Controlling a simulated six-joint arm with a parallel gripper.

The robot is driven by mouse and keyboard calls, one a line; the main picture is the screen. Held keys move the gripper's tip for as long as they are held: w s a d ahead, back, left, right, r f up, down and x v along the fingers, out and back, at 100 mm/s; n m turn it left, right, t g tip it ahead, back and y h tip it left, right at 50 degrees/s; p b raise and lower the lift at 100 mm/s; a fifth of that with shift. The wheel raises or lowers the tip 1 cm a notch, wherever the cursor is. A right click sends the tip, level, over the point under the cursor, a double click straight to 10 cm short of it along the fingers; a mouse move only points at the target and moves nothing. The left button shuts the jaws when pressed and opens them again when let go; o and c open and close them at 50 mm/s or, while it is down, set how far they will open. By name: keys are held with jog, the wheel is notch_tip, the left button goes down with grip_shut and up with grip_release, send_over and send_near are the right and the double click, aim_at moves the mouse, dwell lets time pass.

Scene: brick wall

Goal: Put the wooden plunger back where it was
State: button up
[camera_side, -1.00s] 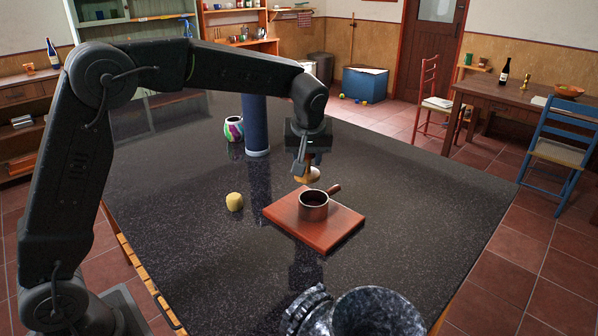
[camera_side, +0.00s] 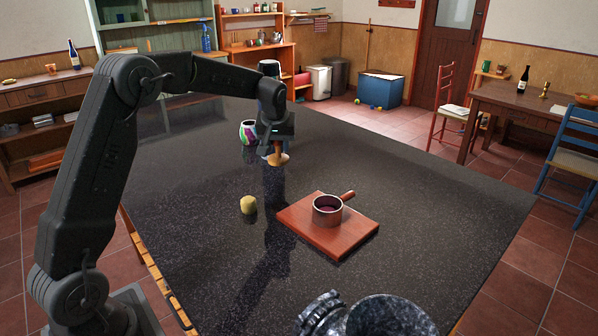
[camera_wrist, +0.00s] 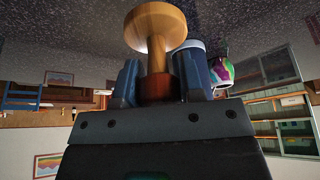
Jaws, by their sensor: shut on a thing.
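The wooden plunger (camera_side: 279,159) has a pale, wide round end and a narrower stem. My gripper (camera_side: 276,146) is shut on its upper part and holds it upright, wide end down, toward the back of the dark speckled table (camera_side: 200,180). In the wrist view the plunger (camera_wrist: 156,28) sits between the two fingers (camera_wrist: 157,78), its round end pointing away from the gripper. Its round end looks clear of the table, but the height is hard to judge.
A metal cup with a wooden handle (camera_side: 327,211) rests on a reddish board (camera_side: 345,242). A yellow lump (camera_side: 248,204) and marbled vessel (camera_side: 385,318) are nearer.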

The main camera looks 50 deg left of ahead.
jog(key=w+d+f, duration=0.1)
jog(key=w+d, duration=0.1)
jog(key=w+d+f, duration=0.1)
jog(key=d+f, duration=0.1)
jog(key=shift+w+d+f, duration=0.1)
jog(key=shift+w+f, duration=0.1)
jog(key=shift+w, duration=0.2)
jog(key=shift+f, duration=1.95)
jog(key=shift+f, duration=0.15)
jog(key=o, duration=1)
